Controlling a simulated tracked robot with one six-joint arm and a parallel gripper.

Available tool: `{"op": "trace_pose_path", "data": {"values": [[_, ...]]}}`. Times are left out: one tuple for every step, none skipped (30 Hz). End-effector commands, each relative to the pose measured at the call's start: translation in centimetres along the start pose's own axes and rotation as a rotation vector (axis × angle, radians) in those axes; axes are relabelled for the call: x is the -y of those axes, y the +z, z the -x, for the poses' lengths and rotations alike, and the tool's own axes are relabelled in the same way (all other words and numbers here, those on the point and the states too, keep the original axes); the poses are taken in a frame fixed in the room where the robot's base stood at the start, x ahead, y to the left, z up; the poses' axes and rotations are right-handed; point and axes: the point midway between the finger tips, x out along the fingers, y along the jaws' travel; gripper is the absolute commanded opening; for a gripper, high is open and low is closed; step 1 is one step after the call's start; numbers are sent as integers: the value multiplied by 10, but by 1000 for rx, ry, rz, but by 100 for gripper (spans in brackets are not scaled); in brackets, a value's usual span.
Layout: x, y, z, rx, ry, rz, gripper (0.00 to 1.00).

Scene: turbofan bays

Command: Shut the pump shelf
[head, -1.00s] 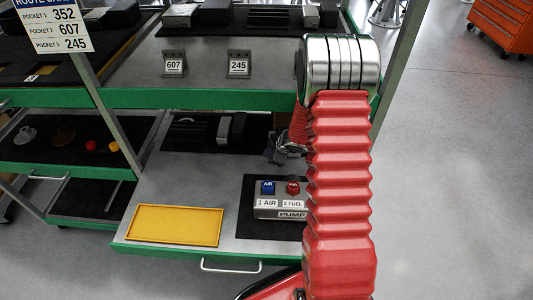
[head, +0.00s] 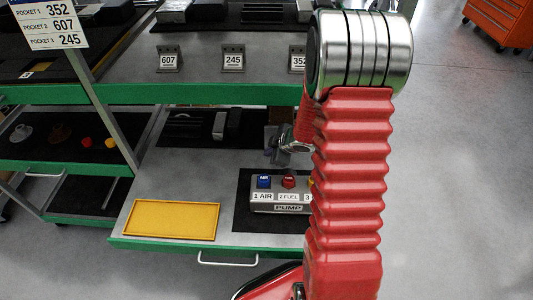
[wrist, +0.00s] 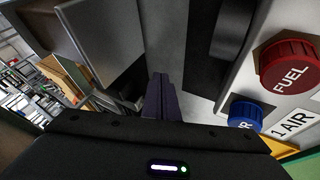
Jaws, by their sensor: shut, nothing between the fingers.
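The pump shelf (head: 170,190) is a grey sliding shelf with a green front edge and a white bar handle (head: 228,260). It stands pulled out from under the upper shelf. The pump (head: 288,208) sits on a black mat at its right, with blue AIR and red FUEL caps; my arm hides its right end. The caps show close up at the right of the wrist view (wrist: 287,66). My gripper (head: 282,150) is over the shelf, behind the pump, partly hidden by my arm. Its dark fingers (wrist: 162,95) are shut and empty.
A yellow tray (head: 172,220) lies on the shelf's left. The upper shelf (head: 235,95) holds number plates and overhangs the rear. A slanted post (head: 110,125) and a lower side shelf (head: 60,163) stand left. Grey floor is open at right; an orange cabinet (head: 500,20) stands behind.

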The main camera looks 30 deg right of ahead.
Motion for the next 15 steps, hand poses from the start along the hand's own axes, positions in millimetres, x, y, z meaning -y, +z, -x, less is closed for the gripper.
{"op": "trace_pose_path", "data": {"values": [[-1,0,7,0,3,1,0],[-1,0,10,0,3,0,0],[-1,0,15,0,3,1,0],[-1,0,18,0,3,1,0],[-1,0,22,0,3,0,0],[-1,0,26,0,3,1,0],[-1,0,28,-1,3,1,0],[-1,0,30,-1,2,2,0],[0,-1,33,-1,1,2,0],[0,-1,35,-1,1,1,0],[0,0,36,-1,1,1,0],[0,0,38,-1,0,1,0],[0,0,38,-1,0,1,0],[0,0,39,0,0,1,0],[0,0,39,0,0,1,0]]}}
